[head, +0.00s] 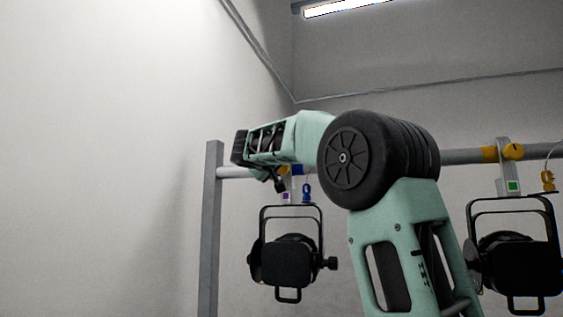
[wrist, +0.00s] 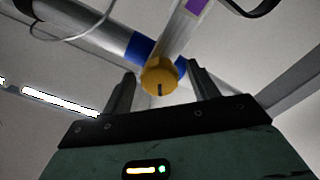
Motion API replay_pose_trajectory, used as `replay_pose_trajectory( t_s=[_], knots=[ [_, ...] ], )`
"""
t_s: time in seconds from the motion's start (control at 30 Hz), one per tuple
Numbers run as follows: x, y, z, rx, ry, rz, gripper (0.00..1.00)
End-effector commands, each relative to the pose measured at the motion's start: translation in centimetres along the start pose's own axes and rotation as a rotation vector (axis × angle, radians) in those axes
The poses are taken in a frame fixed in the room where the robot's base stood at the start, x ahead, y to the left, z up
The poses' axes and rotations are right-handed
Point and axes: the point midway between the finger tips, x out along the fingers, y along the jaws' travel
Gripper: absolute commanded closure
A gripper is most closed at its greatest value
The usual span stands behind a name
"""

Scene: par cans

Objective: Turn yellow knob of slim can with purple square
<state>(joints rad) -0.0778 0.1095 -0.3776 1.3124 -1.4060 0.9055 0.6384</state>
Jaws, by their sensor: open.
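The slim can (head: 290,262) is black and hangs from the rail at the left in the head view. Its purple square (head: 286,198) is on the clamp above it, and shows at the top of the wrist view (wrist: 197,6). The yellow knob (wrist: 159,76) is near the middle of the wrist view, with a dark slot on its face. In the head view my arm mostly hides the knob. My gripper (wrist: 162,80) is open, with one finger on each side of the knob. I cannot tell whether either finger touches it.
A second black can (head: 515,262) with a green square (head: 513,187) and a yellow knob (head: 513,152) hangs at the right. The grey rail (head: 465,157) runs across, with an upright post (head: 209,230) at the left. A blue band (wrist: 139,48) and a cable (wrist: 75,37) are near the knob.

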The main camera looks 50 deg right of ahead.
Motion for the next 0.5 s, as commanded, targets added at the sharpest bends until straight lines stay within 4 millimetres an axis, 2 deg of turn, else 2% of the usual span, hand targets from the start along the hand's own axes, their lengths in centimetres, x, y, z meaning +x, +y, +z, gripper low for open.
replay_pose_trajectory(
  t_s=[0.13,0.4,0.43,0.5],
  knots=[
    [0.88,0.03,-0.01,-0.001,-0.001,0.000,0.41],
    [1.00,-0.03,0.06,0.000,0.000,0.000,0.41],
    [1.00,-0.03,0.05,0.000,0.000,0.000,0.44],
    [0.98,-0.02,0.05,0.000,0.000,0.000,0.63]
  ],
)
